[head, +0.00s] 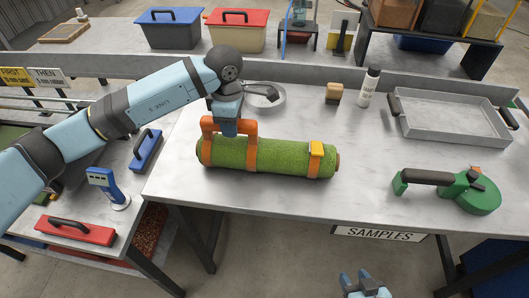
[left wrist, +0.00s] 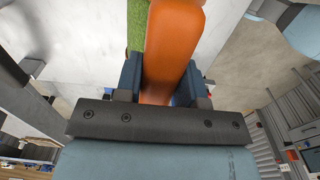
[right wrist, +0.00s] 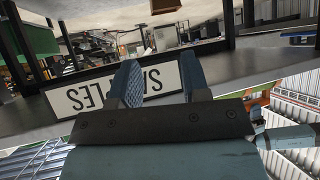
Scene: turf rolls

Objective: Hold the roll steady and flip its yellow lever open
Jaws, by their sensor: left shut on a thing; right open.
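The green turf roll (head: 268,158) lies lengthwise on the metal table, with orange straps around both ends. A yellow lever (head: 316,149) sits on top of the strap at its right end. An orange handle (head: 208,126) stands over the left end. My left gripper (head: 229,127) is shut on the handle; in the left wrist view the orange handle (left wrist: 172,45) fills the space between its fingers. My right gripper (head: 365,284) is open and empty, low in front of the table, well away from the roll. In the right wrist view its fingers (right wrist: 158,85) are apart before the samples sign.
A green tape-like tool (head: 470,193) lies to the right of the roll. A grey tray (head: 455,116), a white bottle (head: 369,88) and a wooden block (head: 334,93) stand behind. The SAMPLES sign (head: 378,234) hangs at the table's front edge. Table in front of the lever is clear.

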